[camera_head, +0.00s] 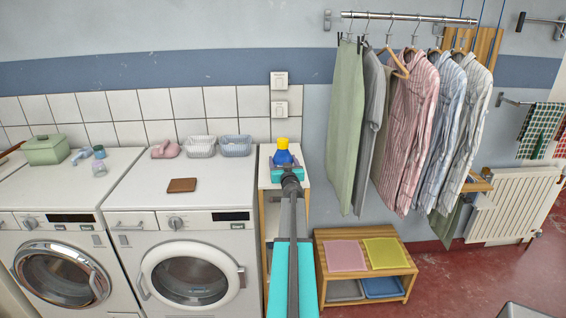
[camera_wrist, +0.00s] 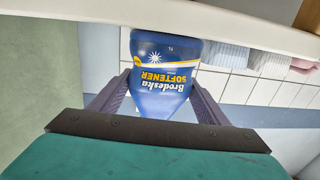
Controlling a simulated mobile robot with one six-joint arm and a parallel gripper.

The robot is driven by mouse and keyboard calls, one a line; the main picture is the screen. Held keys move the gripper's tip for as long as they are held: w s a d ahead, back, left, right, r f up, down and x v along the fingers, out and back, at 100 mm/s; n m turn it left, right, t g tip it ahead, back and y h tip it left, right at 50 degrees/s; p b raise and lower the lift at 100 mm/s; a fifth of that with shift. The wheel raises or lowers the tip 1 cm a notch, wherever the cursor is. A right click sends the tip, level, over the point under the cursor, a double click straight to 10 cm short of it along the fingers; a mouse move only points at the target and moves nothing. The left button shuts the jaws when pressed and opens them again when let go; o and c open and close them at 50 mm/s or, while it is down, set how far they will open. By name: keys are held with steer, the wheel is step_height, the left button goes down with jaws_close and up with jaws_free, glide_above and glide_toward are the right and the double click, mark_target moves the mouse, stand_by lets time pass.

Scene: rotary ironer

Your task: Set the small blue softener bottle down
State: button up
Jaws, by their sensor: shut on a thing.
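The small blue softener bottle (camera_head: 283,157) has a yellow cap in the head view. In the wrist view the bottle (camera_wrist: 166,65) appears upside down, its label lettering inverted and its base toward the top edge. My gripper (camera_head: 290,172) is shut on it, with one finger on each side of the bottle in the wrist view (camera_wrist: 160,88). The bottle is upright over the white top of a narrow shelf unit (camera_head: 265,178). Whether its base touches that top cannot be told. My arm hides part of the shelf.
Left of the shelf, a washing machine (camera_head: 190,225) carries two baskets (camera_head: 235,146), a pink item (camera_head: 166,149) and a brown wallet-like item (camera_head: 182,185). Shirts (camera_head: 415,125) hang close on the right. A low wooden bench (camera_head: 345,258) with pink and yellow cloths stands below them.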

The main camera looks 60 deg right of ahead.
steer(key=o, duration=1.5)
steer(key=shift+f, duration=0.1)
steer(key=v, duration=1.2)
steer(key=shift+b, duration=0.4)
